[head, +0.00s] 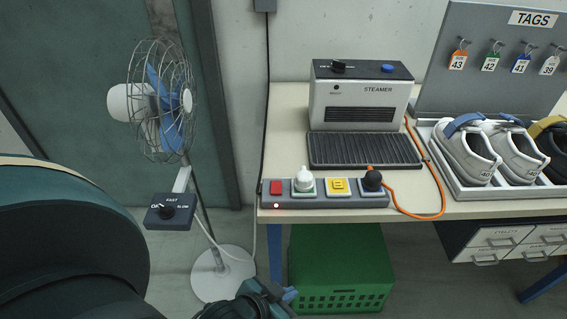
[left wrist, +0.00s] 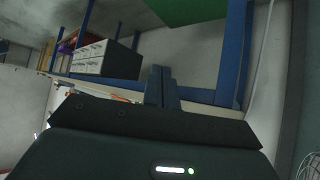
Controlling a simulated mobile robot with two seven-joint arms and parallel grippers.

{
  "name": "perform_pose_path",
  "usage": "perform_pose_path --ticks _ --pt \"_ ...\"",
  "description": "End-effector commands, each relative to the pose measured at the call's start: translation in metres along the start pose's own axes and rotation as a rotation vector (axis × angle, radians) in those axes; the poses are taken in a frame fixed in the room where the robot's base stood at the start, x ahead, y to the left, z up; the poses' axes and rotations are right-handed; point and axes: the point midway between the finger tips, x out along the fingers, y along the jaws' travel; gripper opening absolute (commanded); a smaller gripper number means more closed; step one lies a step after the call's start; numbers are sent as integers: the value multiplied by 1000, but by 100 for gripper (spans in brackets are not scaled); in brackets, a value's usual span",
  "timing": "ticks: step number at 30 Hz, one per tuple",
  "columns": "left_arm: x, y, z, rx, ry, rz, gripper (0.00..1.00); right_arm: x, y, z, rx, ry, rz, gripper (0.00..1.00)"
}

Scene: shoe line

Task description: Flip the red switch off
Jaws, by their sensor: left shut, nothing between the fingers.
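The red switch (head: 276,187) sits at the left end of a grey power strip (head: 325,202) along the front edge of the table. A small light glows red on the strip's front face just below the switch. My left gripper (head: 289,295) is low in the head view, below the table edge and in front of the green crate, apart from the switch. Its fingers are shut and empty, and they also show in the left wrist view (left wrist: 161,88). The switch is not visible in the left wrist view. My right gripper is not in view.
A white plug (head: 303,180), a yellow plug (head: 339,187) and a black plug (head: 373,181) with an orange cord stand right of the switch. A steamer (head: 360,97) stands behind. A fan (head: 160,100) is at left, a green crate (head: 340,262) under the table.

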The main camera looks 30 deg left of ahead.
Motion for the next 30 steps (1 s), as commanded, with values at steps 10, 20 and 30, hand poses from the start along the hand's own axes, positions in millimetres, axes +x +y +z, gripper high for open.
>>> perform_pose_path --ticks 10,20,30 --pt "-16 -23 -2 32 -316 -9 0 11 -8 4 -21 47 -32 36" --pt "-1 -34 -56 351 -489 197 0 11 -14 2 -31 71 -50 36" --pt "13 -95 -139 623 -555 322 0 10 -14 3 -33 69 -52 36"
